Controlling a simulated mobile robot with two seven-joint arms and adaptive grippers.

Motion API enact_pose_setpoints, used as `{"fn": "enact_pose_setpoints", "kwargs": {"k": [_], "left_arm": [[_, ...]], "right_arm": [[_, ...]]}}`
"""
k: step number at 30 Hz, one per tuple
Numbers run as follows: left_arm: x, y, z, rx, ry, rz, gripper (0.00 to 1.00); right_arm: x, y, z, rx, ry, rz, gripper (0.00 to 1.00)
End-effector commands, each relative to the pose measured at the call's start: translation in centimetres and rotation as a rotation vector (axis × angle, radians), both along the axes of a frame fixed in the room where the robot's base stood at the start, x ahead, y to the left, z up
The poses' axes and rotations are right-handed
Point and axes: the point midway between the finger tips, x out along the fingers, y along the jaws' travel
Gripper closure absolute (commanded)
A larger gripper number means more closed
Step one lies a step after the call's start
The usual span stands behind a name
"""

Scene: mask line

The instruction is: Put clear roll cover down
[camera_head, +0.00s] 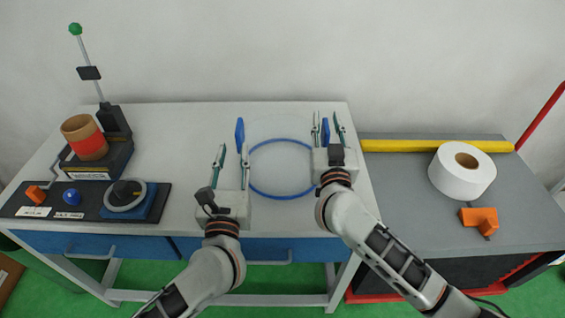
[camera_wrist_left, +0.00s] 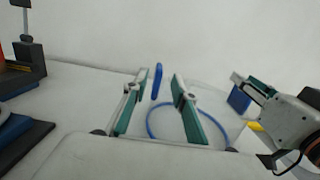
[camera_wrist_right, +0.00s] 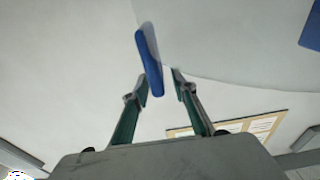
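The clear roll cover (camera_head: 283,198) is see-through, with a blue ring at its base and two blue handles. It appears to stand on the white table's right part. My left gripper (camera_head: 231,152) is open and empty in front of the left handle (camera_head: 240,131); the left wrist view shows that handle (camera_wrist_left: 157,81) just past the fingertips. My right gripper (camera_head: 328,122) is open at the right handle. In the right wrist view the handle (camera_wrist_right: 148,60) reaches between the fingertips, close to the left finger; contact is unclear.
A white roll (camera_head: 462,171) and orange blocks (camera_head: 479,217) are on the grey bench at right, with a yellow bar (camera_head: 435,146) behind.

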Motion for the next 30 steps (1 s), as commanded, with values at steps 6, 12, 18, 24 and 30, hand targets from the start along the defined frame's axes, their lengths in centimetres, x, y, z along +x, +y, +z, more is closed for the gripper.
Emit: {"fn": "enact_pose_setpoints", "kwargs": {"k": [6,12,18,24,30], "left_arm": [[0.0,0.0,0.0,0.000,0.000,0.000,0.73],[0.0,0.0,0.0,0.000,0.000,0.000,0.73],[0.0,0.0,0.0,0.000,0.000,0.000,0.73],[0.0,0.0,0.0,0.000,0.000,0.000,0.73],[0.0,0.0,0.0,0.000,0.000,0.000,0.73]], "right_arm": [[-4.3,0.0,-0.6,0.001,0.004,0.003,0.73],[-8.1,0.0,-1.0,0.001,0.004,0.001,0.73],[-10.3,0.0,-1.1,-0.001,0.002,0.001,0.73],[-10.8,0.0,-1.1,0.000,0.001,0.001,0.73],[-10.8,0.0,-1.1,0.000,0.001,0.001,0.73]]}}
